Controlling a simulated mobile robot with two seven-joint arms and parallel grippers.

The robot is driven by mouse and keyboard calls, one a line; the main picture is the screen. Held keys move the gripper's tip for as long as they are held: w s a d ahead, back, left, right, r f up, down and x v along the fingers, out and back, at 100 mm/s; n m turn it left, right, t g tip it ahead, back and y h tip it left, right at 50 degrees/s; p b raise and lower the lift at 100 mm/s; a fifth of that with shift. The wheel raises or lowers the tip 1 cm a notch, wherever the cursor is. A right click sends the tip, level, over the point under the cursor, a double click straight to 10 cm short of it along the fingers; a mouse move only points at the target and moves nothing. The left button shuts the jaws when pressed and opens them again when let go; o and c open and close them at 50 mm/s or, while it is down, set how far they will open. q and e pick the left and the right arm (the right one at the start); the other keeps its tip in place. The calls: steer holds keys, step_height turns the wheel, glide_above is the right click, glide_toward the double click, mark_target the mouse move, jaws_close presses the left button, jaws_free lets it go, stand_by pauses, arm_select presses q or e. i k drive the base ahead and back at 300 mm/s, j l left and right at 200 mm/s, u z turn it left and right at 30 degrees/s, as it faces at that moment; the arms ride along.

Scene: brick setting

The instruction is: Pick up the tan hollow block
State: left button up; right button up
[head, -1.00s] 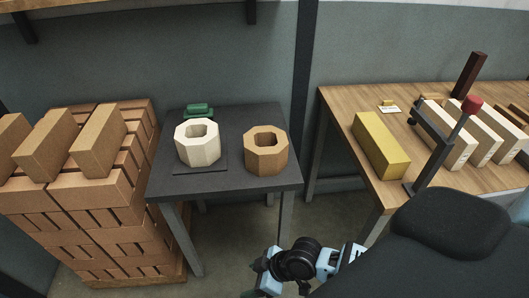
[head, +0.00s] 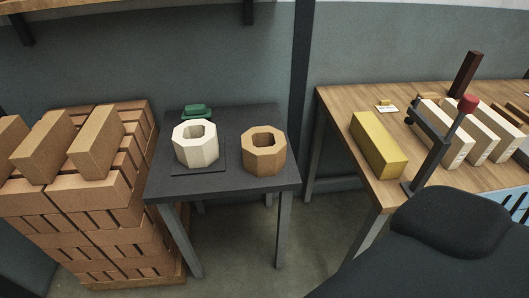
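The tan hollow block (head: 264,156) is an eight-sided ring with a squarish opening on top. It stands upright on the right part of a small dark table (head: 240,118). A cream hollow block (head: 196,148) of similar shape stands to its left on a thin dark plate, with a gap between the two. Neither of my grippers shows in the head view. Nothing touches the tan block.
A green object (head: 195,111) lies at the table's back. Stacked bricks (head: 110,190) stand close on the left. Floor shows between table and bench.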

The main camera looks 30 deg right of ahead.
mark_target(263, 148)
steer(key=i+l+z, duration=0.1)
steer(key=i+z, duration=0.8)
steer(key=i+j+z, duration=0.2)
steer(key=i+z, duration=0.25)
steer(key=k+u, duration=0.1)
steer(key=u, duration=0.9)
steer(key=z, duration=1)
steer(key=k+j+z, duration=0.1)
steer(key=k+j, duration=0.4)
